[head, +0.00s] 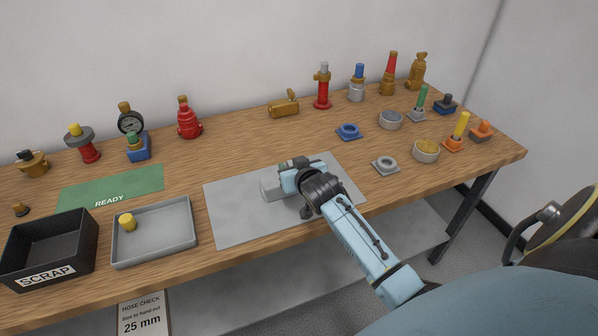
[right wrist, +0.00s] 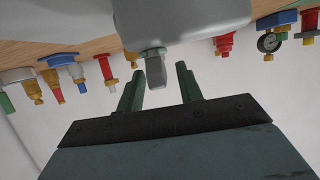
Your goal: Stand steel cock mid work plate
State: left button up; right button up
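A grey steel valve body, apparently the steel cock (head: 269,188), is on the middle of the grey work plate (head: 232,222). My right gripper (head: 284,178) is right beside it and hides part of it. In the right wrist view the grey body (right wrist: 185,18) fills the top, with a short squared stem (right wrist: 155,70) pointing toward my fingers. The green fingers of the gripper (right wrist: 160,85) stand apart on either side of the stem's end, with gaps visible. Whether the cock lies or stands is hard to tell. My left gripper is not in view.
Several valves and fittings line the back and right. The plate's left part is clear.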

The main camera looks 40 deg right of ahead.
jog(key=p+v, duration=0.1)
jog(key=v, duration=1)
jog(key=shift+s, duration=0.35)
jog(key=shift+a+r, duration=0.1)
